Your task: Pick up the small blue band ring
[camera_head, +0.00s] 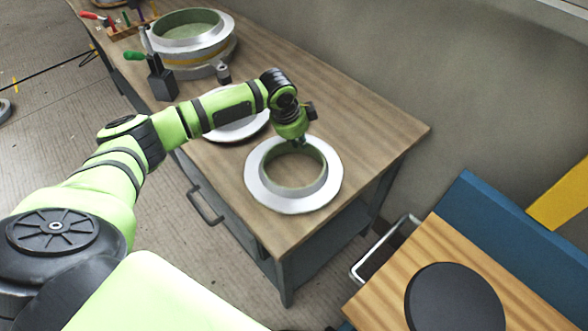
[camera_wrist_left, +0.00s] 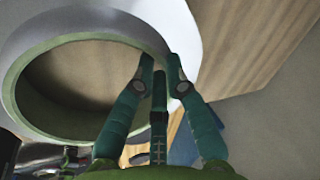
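A ring (camera_head: 265,189) with a wide pale flange and a green inner wall is at the near right end of the workbench. No blue band shows on it from here. In the left wrist view the ring (camera_wrist_left: 70,38) fills the upper left. My left gripper (camera_head: 299,143) is at the ring's far rim, pointing down. In the wrist view its dark green fingers (camera_wrist_left: 160,66) come close together at the rim's wall, which hides part of the contact. I cannot tell whether they press on it. My right gripper is not in view.
The wooden workbench (camera_head: 375,125) is clear to the right of the ring. A pale disc (camera_head: 238,129) lies behind my left forearm. A larger ring stack with a yellow band (camera_head: 196,60) stands further back. A wooden surface with a black disc (camera_head: 455,300) is at lower right.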

